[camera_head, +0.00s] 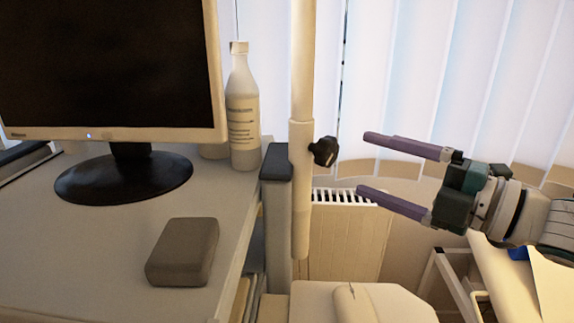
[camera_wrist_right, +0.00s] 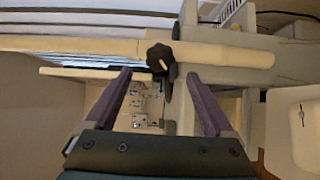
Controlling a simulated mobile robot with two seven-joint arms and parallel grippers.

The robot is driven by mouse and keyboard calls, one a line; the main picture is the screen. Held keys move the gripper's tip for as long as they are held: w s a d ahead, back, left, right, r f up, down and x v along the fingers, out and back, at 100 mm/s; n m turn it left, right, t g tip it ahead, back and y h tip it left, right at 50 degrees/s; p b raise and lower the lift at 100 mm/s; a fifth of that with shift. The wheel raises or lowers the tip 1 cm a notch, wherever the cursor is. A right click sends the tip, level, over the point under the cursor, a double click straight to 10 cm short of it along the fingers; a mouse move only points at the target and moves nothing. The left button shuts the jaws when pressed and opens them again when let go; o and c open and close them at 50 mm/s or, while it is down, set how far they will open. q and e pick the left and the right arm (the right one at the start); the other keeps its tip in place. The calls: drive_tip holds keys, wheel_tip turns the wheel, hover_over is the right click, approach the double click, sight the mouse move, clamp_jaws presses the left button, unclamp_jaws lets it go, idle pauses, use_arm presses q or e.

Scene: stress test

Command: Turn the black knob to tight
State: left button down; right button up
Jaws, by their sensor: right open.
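The black knob (camera_head: 324,151) sits on the right side of a cream upright pole (camera_head: 301,170) in the head view. My right gripper (camera_head: 363,165) comes in from the right with its two purple fingers apart, empty, and pointing at the knob across a small gap. In the right wrist view the knob (camera_wrist_right: 160,58) shows beyond the fingertips, between the two fingers (camera_wrist_right: 160,72) and nearer the left one. A light mark shows on the knob's face there; I cannot tell how tight it is. My left gripper is in neither view.
A monitor (camera_head: 110,70), a white bottle (camera_head: 243,115) and a grey block (camera_head: 183,252) stand on the desk (camera_head: 90,250) at the left. A radiator (camera_head: 345,235) is behind the pole. A cream surface (camera_head: 375,302) lies below. The space between gripper and knob looks clear.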

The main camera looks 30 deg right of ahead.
drive_tip(key=shift+v, duration=1.8)
